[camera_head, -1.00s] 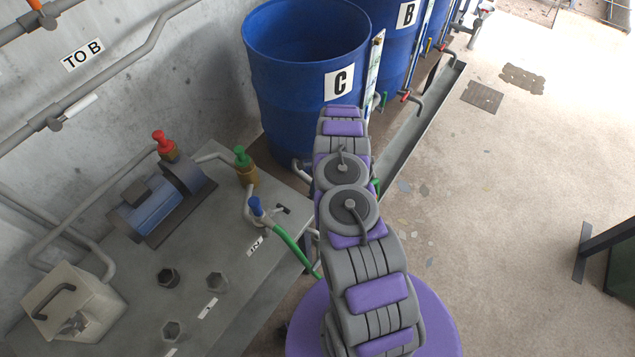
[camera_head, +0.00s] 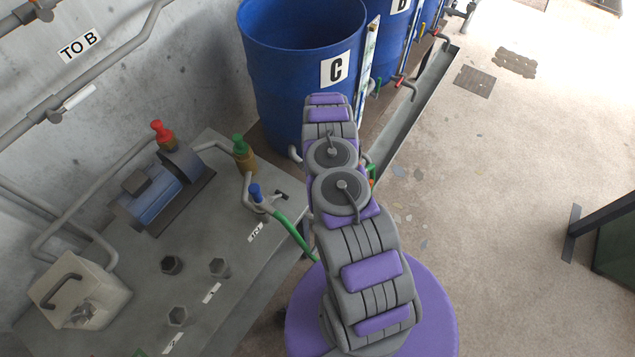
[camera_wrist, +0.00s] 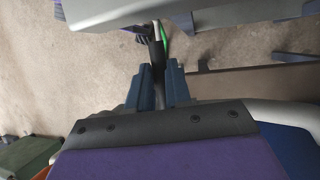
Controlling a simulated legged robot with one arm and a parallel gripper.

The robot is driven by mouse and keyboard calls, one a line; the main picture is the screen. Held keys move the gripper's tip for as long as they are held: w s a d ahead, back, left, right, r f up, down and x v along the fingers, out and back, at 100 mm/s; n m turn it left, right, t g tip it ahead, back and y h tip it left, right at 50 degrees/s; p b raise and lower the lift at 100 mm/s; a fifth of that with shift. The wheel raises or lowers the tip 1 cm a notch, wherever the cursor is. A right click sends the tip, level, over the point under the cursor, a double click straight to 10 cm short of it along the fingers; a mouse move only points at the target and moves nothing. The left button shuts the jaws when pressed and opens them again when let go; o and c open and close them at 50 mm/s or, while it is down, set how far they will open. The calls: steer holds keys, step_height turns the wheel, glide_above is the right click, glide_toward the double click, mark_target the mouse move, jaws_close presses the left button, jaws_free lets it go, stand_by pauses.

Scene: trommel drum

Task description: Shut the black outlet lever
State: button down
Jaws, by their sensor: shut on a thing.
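In the wrist view, my gripper (camera_wrist: 161,72) has its two blue-grey fingers closed around a dark, narrow bar. This looks like the black lever (camera_wrist: 158,56); its lower part is hidden between the fingers. A grey metal part and a bright green piece (camera_wrist: 164,36) show just beyond it. In the head view, my arm reaches toward the foot of blue drum C (camera_head: 300,60) and hides both my gripper and the lever.
A grey bench (camera_head: 240,270) with a blue motor (camera_head: 150,200) and valves with red, green and blue caps stands at left. A green hose (camera_head: 292,236) runs from the bench toward my base. A metal channel (camera_head: 415,115) runs beside the drums. Open floor lies right.

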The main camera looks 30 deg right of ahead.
steer(key=shift+w, duration=0.1)
steer(key=c, duration=1.1)
jaws_free()
steer(key=shift+d, duration=0.1)
steer(key=shift+o, duration=0.2)
steer(key=shift+r, duration=0.1)
steer(key=p+v, duration=0.1)
steer(key=v, duration=1.6)
steer(key=shift+w, duration=0.1)
